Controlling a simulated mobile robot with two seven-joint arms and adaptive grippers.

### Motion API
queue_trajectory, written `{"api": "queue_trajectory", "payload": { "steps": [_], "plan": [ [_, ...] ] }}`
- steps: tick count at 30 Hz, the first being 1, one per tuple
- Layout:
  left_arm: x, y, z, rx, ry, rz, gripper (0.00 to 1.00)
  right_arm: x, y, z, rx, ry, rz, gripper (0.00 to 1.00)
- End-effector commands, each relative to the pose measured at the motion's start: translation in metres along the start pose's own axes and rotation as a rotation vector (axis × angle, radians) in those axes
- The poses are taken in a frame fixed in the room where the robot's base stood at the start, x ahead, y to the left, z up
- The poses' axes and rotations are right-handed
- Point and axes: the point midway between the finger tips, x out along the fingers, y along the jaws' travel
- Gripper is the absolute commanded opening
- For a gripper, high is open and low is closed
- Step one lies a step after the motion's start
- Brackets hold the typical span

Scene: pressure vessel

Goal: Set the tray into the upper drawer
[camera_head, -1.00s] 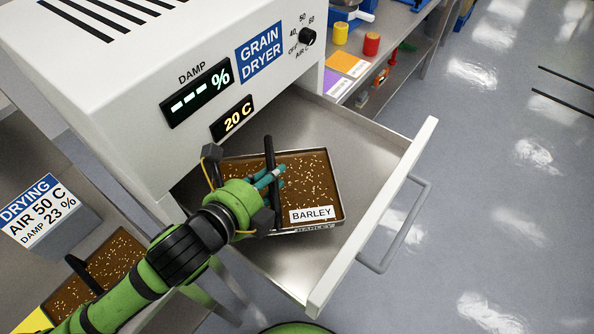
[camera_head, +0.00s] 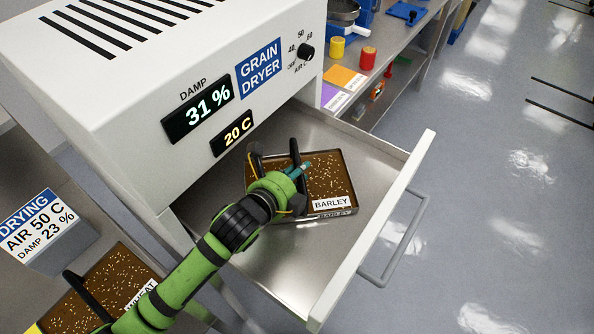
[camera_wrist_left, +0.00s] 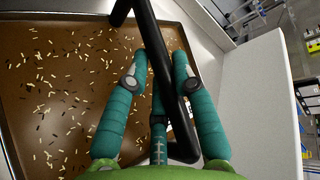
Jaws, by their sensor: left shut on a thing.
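The BARLEY tray (camera_head: 335,186), a shallow metal tray with a brown bed of pale grains, is inside the pulled-out drawer (camera_head: 275,262) of the grain dryer. It appears level and low in the drawer; its contact with the floor is hard to see. My left gripper (camera_head: 303,168) is shut on the tray's black handle (camera_head: 295,152). In the left wrist view, the teal fingers (camera_wrist_left: 172,85) close around the black handle bar (camera_wrist_left: 160,60), with the grain bed (camera_wrist_left: 65,90) to the left. My right gripper is not in view.
The grain dryer's (camera_head: 150,70) damp display (camera_head: 198,110) reads 31 %. A WHEAT tray (camera_head: 115,280) sits at lower left beside a drying sign (camera_head: 40,230). Shelves with coloured items (camera_head: 350,78) stand behind. The drawer has bare floor in front of the tray.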

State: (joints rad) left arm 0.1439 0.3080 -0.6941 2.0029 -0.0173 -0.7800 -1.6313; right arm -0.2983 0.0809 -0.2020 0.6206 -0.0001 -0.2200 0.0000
Motion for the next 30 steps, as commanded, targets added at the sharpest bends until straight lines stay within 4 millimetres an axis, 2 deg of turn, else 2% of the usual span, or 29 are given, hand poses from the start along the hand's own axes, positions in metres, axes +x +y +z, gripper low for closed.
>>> {"api": "queue_trajectory", "payload": {
  "steps": [7,8,9,10,23,26,30],
  "plan": [
    [0.001,0.000,0.000,0.001,-0.003,-0.006,0.00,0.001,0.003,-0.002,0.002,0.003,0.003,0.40],
    [0.001,0.003,-0.001,0.001,0.000,0.001,0.30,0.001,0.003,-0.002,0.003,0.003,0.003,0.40],
    [0.001,0.003,-0.001,0.001,-0.001,0.000,0.46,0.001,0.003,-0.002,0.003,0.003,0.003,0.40],
    [0.001,0.003,-0.001,0.001,0.000,0.001,0.49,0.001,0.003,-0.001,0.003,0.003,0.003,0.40],
    [-0.004,0.001,0.000,0.001,0.000,0.002,0.49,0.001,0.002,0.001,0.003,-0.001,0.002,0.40],
    [-0.017,0.002,0.000,0.003,0.000,0.000,0.49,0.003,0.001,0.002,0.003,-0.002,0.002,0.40],
    [-0.044,0.003,-0.001,0.003,0.000,0.001,0.49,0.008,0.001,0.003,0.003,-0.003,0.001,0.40]
  ]
}}
